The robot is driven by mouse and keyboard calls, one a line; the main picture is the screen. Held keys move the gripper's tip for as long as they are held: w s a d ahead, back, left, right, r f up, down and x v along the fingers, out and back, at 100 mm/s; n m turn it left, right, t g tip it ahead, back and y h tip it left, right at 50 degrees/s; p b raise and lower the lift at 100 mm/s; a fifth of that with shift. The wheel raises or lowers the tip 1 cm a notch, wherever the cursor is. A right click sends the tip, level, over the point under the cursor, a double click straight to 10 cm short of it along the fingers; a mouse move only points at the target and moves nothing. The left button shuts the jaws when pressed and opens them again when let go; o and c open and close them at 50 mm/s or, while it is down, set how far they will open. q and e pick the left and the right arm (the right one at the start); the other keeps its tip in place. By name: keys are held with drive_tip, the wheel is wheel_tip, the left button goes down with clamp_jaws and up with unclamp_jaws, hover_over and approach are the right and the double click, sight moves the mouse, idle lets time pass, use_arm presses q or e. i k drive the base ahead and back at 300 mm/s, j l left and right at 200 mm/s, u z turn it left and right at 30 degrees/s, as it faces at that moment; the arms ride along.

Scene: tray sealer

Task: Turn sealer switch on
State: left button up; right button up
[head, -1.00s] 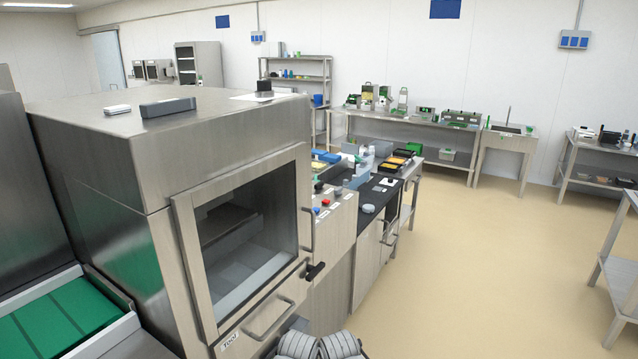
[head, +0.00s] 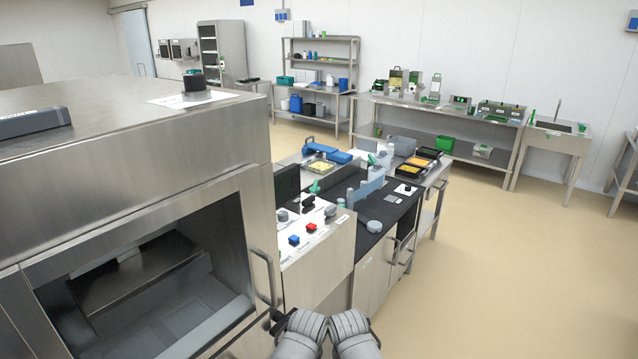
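The large steel machine with a windowed door (head: 150,270) fills the left side of the head view. Beside it, to its right, is a lighter cabinet with a sloped control panel (head: 292,258). Grey ribbed parts of my arms show at the bottom centre, below the panel.
A door handle (head: 265,280) sticks out between machine and panel. A black-topped counter (head: 385,213) with trays and small items continues behind the panel. A dark knob (head: 193,82) stands on the machine's top. The floor (head: 480,270) at right is clear.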

sight(308, 201)
drive_tip(key=i+l+u, duration=0.2)
drive_tip(key=i+l, duration=1.1)
